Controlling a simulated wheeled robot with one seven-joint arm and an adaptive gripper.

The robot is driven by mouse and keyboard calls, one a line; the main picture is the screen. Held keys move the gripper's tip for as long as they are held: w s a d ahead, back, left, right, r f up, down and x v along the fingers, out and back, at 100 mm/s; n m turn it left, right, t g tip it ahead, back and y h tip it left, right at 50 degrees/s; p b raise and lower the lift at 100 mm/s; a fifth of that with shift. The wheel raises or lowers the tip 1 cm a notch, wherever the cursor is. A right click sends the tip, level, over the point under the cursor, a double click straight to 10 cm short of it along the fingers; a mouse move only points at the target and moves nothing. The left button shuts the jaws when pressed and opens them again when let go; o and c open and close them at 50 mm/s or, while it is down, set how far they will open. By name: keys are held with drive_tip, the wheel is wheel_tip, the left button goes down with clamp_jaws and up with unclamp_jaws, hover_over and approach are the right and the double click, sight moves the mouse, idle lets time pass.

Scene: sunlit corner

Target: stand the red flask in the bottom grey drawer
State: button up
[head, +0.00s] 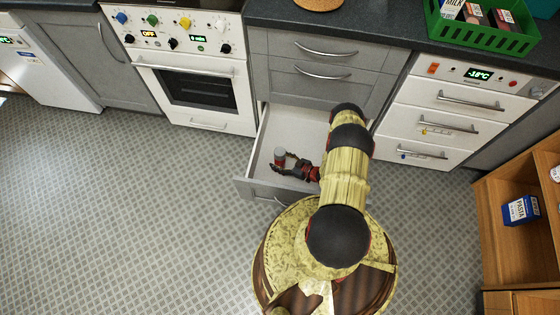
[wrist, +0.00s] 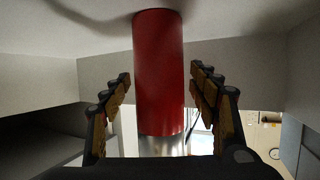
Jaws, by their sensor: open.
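The red flask (head: 280,159) with its silver-grey cap stands upright inside the open bottom grey drawer (head: 249,163), near its front left part. In the wrist view the flask (wrist: 159,75) is between the two fingers, its red end against the pale drawer floor (wrist: 225,15). My gripper (head: 285,164) reaches into the drawer from the right. Its fingers (wrist: 160,76) are open, with a gap visible on each side of the flask. My arm hides the right part of the drawer.
The grey drawers above (head: 322,72) are shut. A white oven (head: 195,90) stands to the left and a white freezer (head: 440,115) to the right. A wooden shelf (head: 510,255) with a blue pasta box (head: 520,210) is at far right. The floor at left is clear.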

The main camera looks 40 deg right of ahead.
drive_tip(key=shift+s+r, duration=0.1)
drive_tip(key=shift+r, duration=0.1)
drive_tip(key=p+v, duration=0.3)
drive_tip(key=v, duration=0.8)
drive_tip(key=shift+s+p, duration=0.3)
drive_tip(key=shift+s, duration=0.1)
drive_tip(key=shift+d+r, duration=0.15)
drive_tip(key=shift+r, duration=0.05)
